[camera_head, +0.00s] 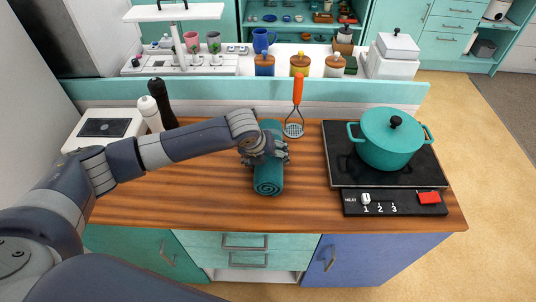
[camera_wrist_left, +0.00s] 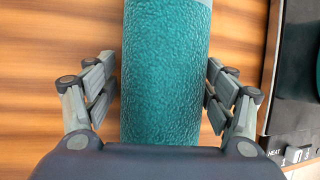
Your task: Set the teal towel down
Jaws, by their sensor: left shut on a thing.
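The teal towel (camera_head: 268,178) is a rolled cylinder at the middle of the wooden counter (camera_head: 215,195), its spiral end facing me. In the left wrist view the towel (camera_wrist_left: 165,70) runs lengthwise between the fingers. My left gripper (camera_head: 265,152) is shut around the towel from above, one finger on each side, and covers its middle. The fingers also show in the left wrist view (camera_wrist_left: 163,95). The towel is at or very near the counter top; I cannot tell whether it touches. My right gripper is not in view.
A teal pot (camera_head: 388,138) stands on the black cooktop (camera_head: 352,178) to the right. A masher with an orange handle (camera_head: 298,90) is behind the towel. Dark and white mills (camera_head: 160,100) stand at the back left. The counter's front left is clear.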

